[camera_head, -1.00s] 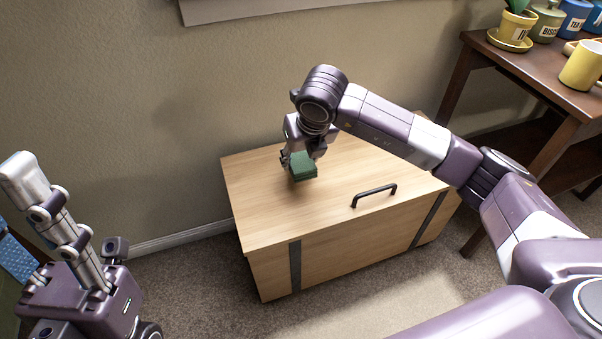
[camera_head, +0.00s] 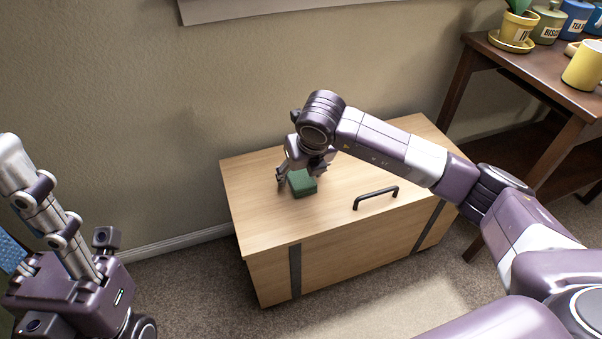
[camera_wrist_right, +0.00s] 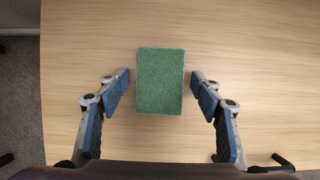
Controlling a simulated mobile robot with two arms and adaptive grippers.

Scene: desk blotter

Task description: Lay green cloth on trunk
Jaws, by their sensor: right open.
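The green cloth (camera_head: 302,183) is a small folded block lying on the light wooden lid of the trunk (camera_head: 245,192), left of the lid's middle. It also shows in the right wrist view as a green rectangle (camera_wrist_right: 160,81). My right gripper (camera_head: 298,177) is open and low over the lid at the cloth. In the right wrist view its two fingers (camera_wrist_right: 160,93) stand on either side of the cloth, with a gap on each side. My left gripper's fingers cannot be made out; only parts of my left arm show at the lower left.
The trunk has a black handle (camera_head: 376,196) on its lid and dark straps on its front. A dark wooden table (camera_head: 530,75) with a yellow mug (camera_head: 583,66), a plant pot and canisters stands at the right. A wall is behind the trunk, and carpet surrounds it.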

